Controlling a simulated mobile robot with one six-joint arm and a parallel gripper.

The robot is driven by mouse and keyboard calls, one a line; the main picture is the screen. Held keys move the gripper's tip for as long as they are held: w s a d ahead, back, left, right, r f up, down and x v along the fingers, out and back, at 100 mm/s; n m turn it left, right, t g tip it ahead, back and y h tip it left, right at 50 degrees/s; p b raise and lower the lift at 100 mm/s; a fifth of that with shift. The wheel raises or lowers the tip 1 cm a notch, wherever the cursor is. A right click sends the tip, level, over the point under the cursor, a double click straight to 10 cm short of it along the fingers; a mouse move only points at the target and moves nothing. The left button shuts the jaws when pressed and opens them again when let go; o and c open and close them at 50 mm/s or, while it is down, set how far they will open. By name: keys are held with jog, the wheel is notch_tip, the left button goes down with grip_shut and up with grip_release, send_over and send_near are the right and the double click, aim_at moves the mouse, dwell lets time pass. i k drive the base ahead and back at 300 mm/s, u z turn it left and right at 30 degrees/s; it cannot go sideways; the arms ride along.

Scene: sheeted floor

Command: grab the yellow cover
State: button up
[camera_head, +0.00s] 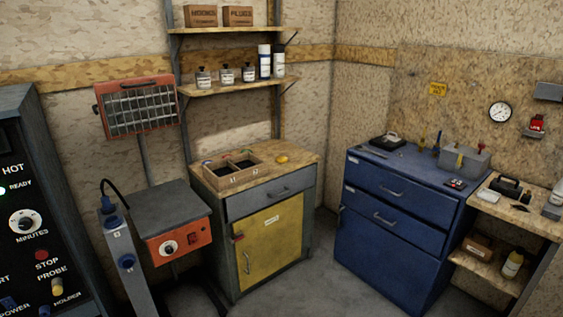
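A small rounded yellow-orange piece (282,158) lies on the wooden top (300,168) of the grey cabinet, near its back right. It looks like the yellow cover, but it is too small to tell its exact shape. The cabinet's front also has a large yellow door (270,243), which is shut. My gripper cannot be made out in this view, and nothing is seen touching the yellow piece.
A wooden box (237,180) with dark compartments stands left of the yellow piece. Shelves (238,86) with bottles hang above. A red-framed heater panel (140,105) and grey stand (158,208) are left; a blue cabinet (390,220) is right. Grey floor (310,285) lies between.

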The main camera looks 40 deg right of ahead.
aim_at(282, 160)
jog(key=z, duration=0.05)
jog(key=i, duration=0.9)
jog(key=u, duration=0.05)
